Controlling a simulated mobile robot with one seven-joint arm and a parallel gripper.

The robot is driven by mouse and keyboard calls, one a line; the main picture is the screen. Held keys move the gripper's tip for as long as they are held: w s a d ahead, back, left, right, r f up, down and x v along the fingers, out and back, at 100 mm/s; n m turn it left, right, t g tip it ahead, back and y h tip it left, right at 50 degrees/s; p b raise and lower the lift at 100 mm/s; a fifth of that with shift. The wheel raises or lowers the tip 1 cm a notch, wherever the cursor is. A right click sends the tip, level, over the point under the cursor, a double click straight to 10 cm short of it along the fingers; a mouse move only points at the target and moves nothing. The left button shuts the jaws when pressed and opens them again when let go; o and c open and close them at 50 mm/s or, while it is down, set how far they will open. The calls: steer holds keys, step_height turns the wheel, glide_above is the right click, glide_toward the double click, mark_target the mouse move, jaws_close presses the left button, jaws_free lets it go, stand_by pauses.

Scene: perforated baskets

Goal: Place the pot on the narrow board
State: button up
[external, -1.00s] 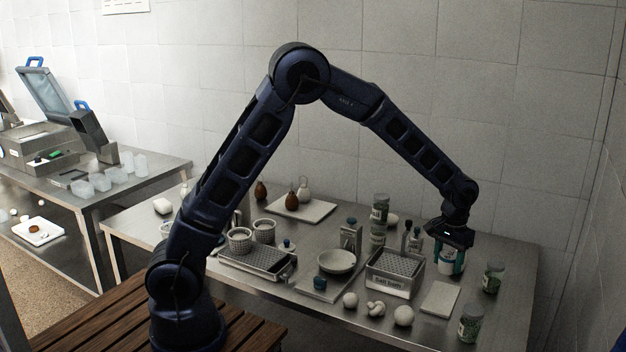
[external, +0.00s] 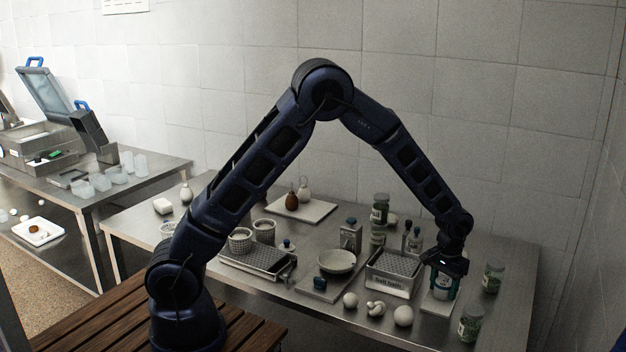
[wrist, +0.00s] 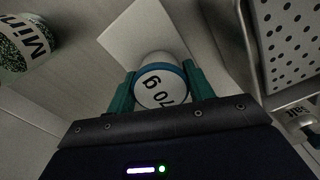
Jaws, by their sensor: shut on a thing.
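My gripper (external: 444,283) is shut on the pot (external: 443,292), a small pale pot. In the wrist view the pot (wrist: 160,88) shows a round top with a blue rim and dark lettering, held between my green fingers (wrist: 160,92). The narrow board (external: 436,309) is a thin white slab at the right front of the table. It also shows in the wrist view (wrist: 128,38) behind the pot. The pot is over the board and looks upright; I cannot tell whether it touches it. The gripper and pot hide part of the board.
A labelled perforated basket (external: 391,284) stands just left of the board. Two jars (external: 493,278) (external: 470,322) stand to the right. A white ball (external: 403,316) and other small white pieces lie at the front left.

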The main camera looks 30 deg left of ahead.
mark_target(444, 282)
steer(key=shift+f, duration=0.15)
steer(key=o, duration=1)
step_height(444, 282, up, 12)
steer(key=a+r+n+t, duration=0.1)
steer(key=a+r, duration=0.5)
steer(key=a, duration=0.4)
steer(key=a+r+h, duration=0.1)
steer(key=a+r, duration=0.5)
steer(key=a, duration=0.4)
steer(key=a+r+n+t, duration=0.1)
steer(key=a+r, duration=0.5)
steer(key=a, duration=0.4)
steer(key=shift+s+a+r+n+t+y, duration=0.2)
steer(key=shift+s+a+n+t, duration=0.25)
steer(key=shift+s+a, duration=3.35)
steer(key=shift+s+a+r+n+t+y, duration=0.15)
steer(key=shift+s+a+r+n+t, duration=0.2)
steer(key=shift+s+a, duration=3.4)
steer(key=shift+s+a+r+n+t+y, duration=0.2)
steer(key=shift+s+a+n+t, duration=0.3)
steer(key=shift+s+a, duration=3.25)
